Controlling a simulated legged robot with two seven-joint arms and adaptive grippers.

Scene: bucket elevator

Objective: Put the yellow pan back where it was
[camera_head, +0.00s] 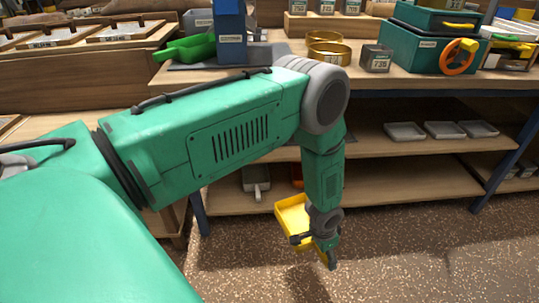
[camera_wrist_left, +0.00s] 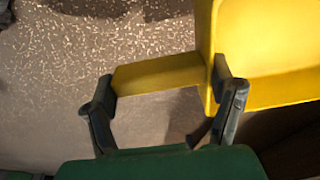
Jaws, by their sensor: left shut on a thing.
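The yellow pan (camera_head: 292,214) is in my left gripper (camera_head: 316,246), low in front of the shelving and above the speckled floor. In the left wrist view the pan (camera_wrist_left: 270,45) fills the upper right, and its flat yellow handle (camera_wrist_left: 158,73) reaches left between the two dark fingers of my left gripper (camera_wrist_left: 165,92). The fingers are closed on the handle's ends. Part of the pan is hidden behind the gripper in the head view. My right gripper is not in view.
A lower shelf (camera_head: 400,187) holds a grey scoop-like pan (camera_head: 256,182) and a partly hidden orange item (camera_head: 297,176). Grey trays (camera_head: 405,131) stand on the shelf above. The bench top carries a green scoop (camera_head: 186,49), brass rings (camera_head: 328,50) and a teal box (camera_head: 432,45). Floor at the right is clear.

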